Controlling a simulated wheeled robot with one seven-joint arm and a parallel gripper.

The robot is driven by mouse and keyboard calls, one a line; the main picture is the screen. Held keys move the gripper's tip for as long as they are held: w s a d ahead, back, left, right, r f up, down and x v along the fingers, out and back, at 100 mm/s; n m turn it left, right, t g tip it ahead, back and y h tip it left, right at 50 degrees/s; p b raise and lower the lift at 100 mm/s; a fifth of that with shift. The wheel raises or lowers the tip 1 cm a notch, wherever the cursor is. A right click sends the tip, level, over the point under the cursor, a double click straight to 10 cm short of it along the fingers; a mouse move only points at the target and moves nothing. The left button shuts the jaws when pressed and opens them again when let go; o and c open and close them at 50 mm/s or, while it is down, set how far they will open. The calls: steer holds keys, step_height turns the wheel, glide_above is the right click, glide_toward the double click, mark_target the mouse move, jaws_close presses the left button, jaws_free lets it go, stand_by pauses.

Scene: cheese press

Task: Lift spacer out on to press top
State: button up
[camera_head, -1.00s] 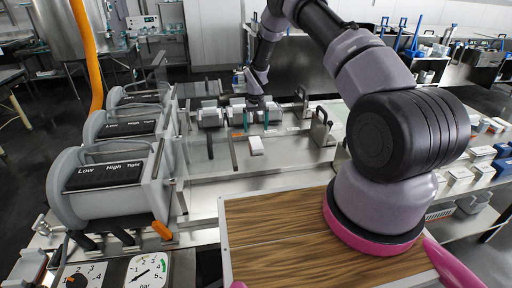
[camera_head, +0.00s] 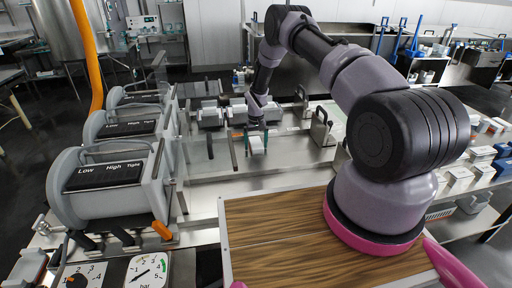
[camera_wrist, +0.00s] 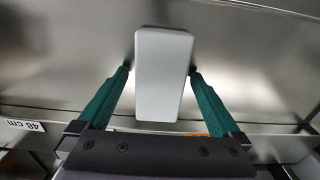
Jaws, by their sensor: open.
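A pale grey-white block (camera_head: 257,146), which looks like the spacer, sits on the steel surface of the press. It also shows in the wrist view (camera_wrist: 163,75) as a smooth rounded rectangle. My gripper (camera_head: 256,138) reaches down over it with its teal fingers spread. In the wrist view one finger of my gripper (camera_wrist: 162,72) is on each side of the block. The fingertips are close to its sides; I cannot tell whether they touch. The block's underside is hidden.
Grey blocks (camera_head: 210,115) stand behind my gripper. A dark upright bar (camera_head: 233,152) is left of it. Grey press cylinders (camera_head: 115,185) line the left side. A dark-handled bracket (camera_head: 321,128) stands right. A wooden top (camera_head: 270,235) in front is bare apart from my arm base.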

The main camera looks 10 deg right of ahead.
steer(key=c, duration=1.5)
steer(key=shift+r, duration=0.1)
steer(key=shift+c, duration=0.2)
